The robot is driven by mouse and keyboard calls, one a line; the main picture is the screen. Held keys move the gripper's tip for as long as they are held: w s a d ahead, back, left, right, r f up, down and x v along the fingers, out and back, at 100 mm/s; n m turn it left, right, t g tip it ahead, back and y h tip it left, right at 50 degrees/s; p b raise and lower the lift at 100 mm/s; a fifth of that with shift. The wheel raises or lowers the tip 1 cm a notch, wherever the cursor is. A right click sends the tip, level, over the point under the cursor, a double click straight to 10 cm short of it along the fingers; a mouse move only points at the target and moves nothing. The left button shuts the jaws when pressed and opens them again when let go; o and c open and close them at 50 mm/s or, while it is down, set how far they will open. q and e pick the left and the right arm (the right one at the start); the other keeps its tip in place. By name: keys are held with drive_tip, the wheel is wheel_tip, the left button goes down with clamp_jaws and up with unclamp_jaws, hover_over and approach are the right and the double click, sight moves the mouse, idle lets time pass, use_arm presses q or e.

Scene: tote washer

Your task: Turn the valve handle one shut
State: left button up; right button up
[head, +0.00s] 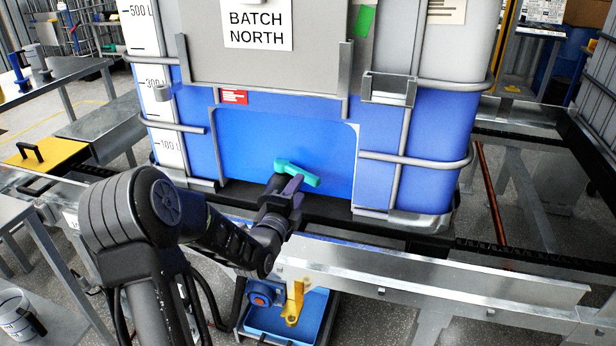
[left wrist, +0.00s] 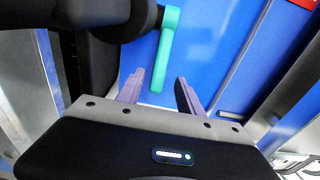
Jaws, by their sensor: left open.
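A teal valve handle (head: 298,173) sits on a black valve low on the front of the blue tank marked BATCH NORTH. In the head view it lies nearly level, tilting down to the right. In the left wrist view the teal handle (left wrist: 164,55) runs from its black hub toward my gripper. My left gripper (head: 290,188) is open just in front of the handle. In the left wrist view the handle's free end appears between the purple fingers of the left gripper (left wrist: 158,80); I cannot tell whether they touch. My right gripper is not in view.
A metal rail (head: 430,285) runs along the front below the tank. A yellow lever (head: 293,302) is under it, above a blue tray (head: 268,322). Metal cage bars (head: 405,160) surround the tank. A bucket (head: 17,315) stands at lower left.

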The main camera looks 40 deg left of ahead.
use_arm(q)
drive_tip(key=x, duration=0.7)
drive_tip(key=shift+f+p, duration=0.1)
drive_tip(key=shift+p, duration=0.3)
drive_tip(key=shift+c, duration=0.3)
drive_tip(key=shift+s, duration=0.1)
clamp_jaws()
idle(0.5)
